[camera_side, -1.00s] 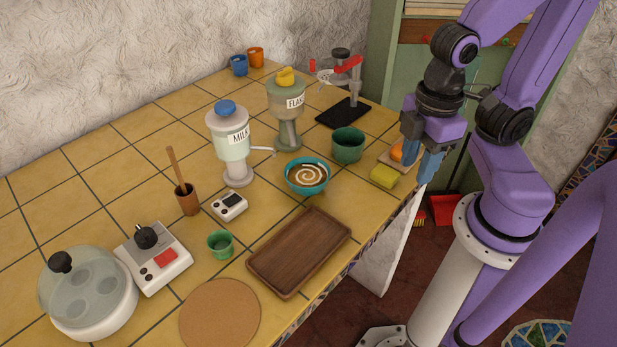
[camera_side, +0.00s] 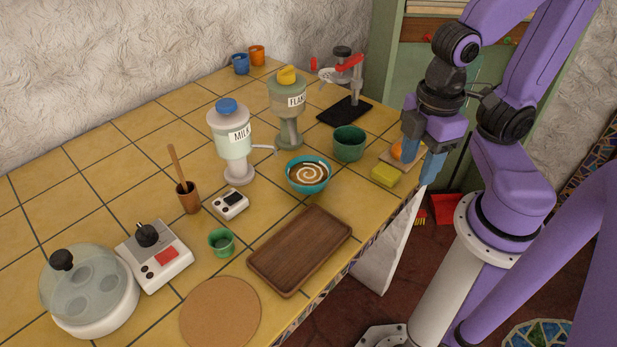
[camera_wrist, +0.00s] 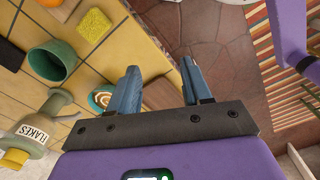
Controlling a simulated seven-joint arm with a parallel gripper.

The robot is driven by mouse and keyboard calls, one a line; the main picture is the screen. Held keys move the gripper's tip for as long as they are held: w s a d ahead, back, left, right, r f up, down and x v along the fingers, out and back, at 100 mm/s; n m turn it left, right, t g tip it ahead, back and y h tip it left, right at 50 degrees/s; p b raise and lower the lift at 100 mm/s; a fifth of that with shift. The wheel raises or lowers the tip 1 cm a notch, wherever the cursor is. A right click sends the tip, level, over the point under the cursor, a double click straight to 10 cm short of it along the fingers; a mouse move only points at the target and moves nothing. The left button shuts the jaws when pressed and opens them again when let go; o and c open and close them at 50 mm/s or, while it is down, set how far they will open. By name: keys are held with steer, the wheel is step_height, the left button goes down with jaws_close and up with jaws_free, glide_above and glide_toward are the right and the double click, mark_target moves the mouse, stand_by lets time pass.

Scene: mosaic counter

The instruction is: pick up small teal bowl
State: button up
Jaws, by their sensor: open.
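The small teal bowl (camera_side: 307,176) stands upright on the tiled counter, left of the yellow sponge, with brown contents and a cream swirl. In the wrist view the bowl (camera_wrist: 96,98) is partly hidden behind one finger. My gripper (camera_side: 421,162) is open and empty at the counter's right edge, beside the small board with the orange fruit, well to the right of the bowl. In the wrist view the two blue fingers of my gripper (camera_wrist: 160,82) stand apart with nothing between them.
A green pot (camera_side: 349,144) and a yellow sponge (camera_side: 386,175) lie between my gripper and the bowl. A flakes dispenser (camera_side: 288,105) and a milk dispenser (camera_side: 233,150) stand behind it. A wooden tray (camera_side: 300,250) lies in front. An orange fruit (camera_side: 397,150) is near my fingers.

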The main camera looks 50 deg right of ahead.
steer(key=w+a+f+n+t+h, duration=0.6)
steer(key=n+t, duration=0.4)
steer(key=n, duration=0.8)
steer(key=n+t+y, duration=0.3)
steer(key=n, duration=0.3)
glide_toward(289, 177)
steer(key=x, duration=0.7)
steer(key=shift+w, duration=0.15)
jaws_close()
